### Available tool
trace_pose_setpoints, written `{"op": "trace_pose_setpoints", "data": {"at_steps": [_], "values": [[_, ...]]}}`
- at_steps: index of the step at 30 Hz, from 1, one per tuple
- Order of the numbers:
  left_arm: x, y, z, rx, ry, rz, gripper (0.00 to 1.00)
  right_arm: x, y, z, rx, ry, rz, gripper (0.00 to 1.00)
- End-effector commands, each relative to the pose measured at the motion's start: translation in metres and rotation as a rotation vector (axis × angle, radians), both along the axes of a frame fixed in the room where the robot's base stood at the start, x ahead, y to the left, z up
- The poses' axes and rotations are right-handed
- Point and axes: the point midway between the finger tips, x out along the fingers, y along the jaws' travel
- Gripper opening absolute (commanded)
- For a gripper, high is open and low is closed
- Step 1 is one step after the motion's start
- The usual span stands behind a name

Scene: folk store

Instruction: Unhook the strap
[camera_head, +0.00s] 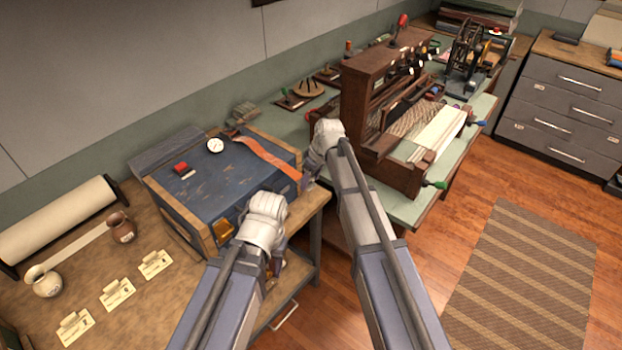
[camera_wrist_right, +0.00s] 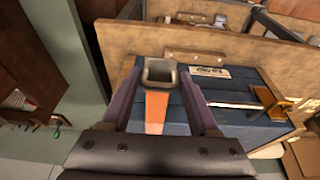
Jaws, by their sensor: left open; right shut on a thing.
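The orange strap (camera_head: 270,158) lies across the lid of the worn blue chest (camera_head: 200,187) and runs over its right edge; it also shows in the right wrist view (camera_wrist_right: 155,110). A square metal ring (camera_wrist_right: 160,74) is at the strap's end. My right gripper (camera_head: 307,181) is at the chest's right side, shut on the ring, with one finger on each side of it. Whether the ring still touches a hook cannot be seen. My left gripper (camera_head: 271,262) is open at the chest's front right, its fingers mostly hidden behind its wrist.
The chest has a brass latch (camera_head: 222,229) on its front and a round dial (camera_head: 215,145) on top. Paper cards (camera_head: 117,292), two jugs and a paper roll (camera_head: 60,222) are to the left. A wooden loom (camera_head: 380,75) stands close beyond my right arm.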

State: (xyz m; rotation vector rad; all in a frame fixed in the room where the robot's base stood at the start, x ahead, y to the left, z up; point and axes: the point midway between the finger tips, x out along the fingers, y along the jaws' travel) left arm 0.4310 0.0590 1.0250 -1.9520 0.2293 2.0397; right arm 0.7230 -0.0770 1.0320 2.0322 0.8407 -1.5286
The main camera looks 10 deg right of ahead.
Motion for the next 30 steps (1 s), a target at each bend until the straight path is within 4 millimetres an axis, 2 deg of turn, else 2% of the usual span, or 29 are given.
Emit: {"op": "trace_pose_setpoints", "data": {"at_steps": [1,11,12,16,25,30], "values": [[0.0000,0.0000,0.0010,0.000,0.000,0.000,0.50,0.0011,0.0056,0.0017,0.011,-0.005,0.006,0.00],[0.0000,0.0000,0.0009,0.000,0.000,0.000,0.50,0.0022,0.0058,0.0017,0.011,-0.008,0.007,0.00],[0.0000,0.0000,0.0009,0.000,0.000,0.000,0.50,0.0023,0.0058,0.0018,0.011,-0.008,0.007,0.62],[0.0000,0.0000,0.0008,0.000,0.000,0.000,0.50,0.0022,0.0050,0.0016,0.010,-0.007,0.006,0.77],[0.0000,0.0000,0.0016,0.000,0.000,0.000,0.50,0.0014,0.0026,0.0022,0.007,-0.005,0.002,0.77],[0.0000,0.0000,0.0095,0.000,0.000,0.001,0.50,-0.0001,0.0010,0.0100,0.007,-0.005,0.002,0.77]]}}
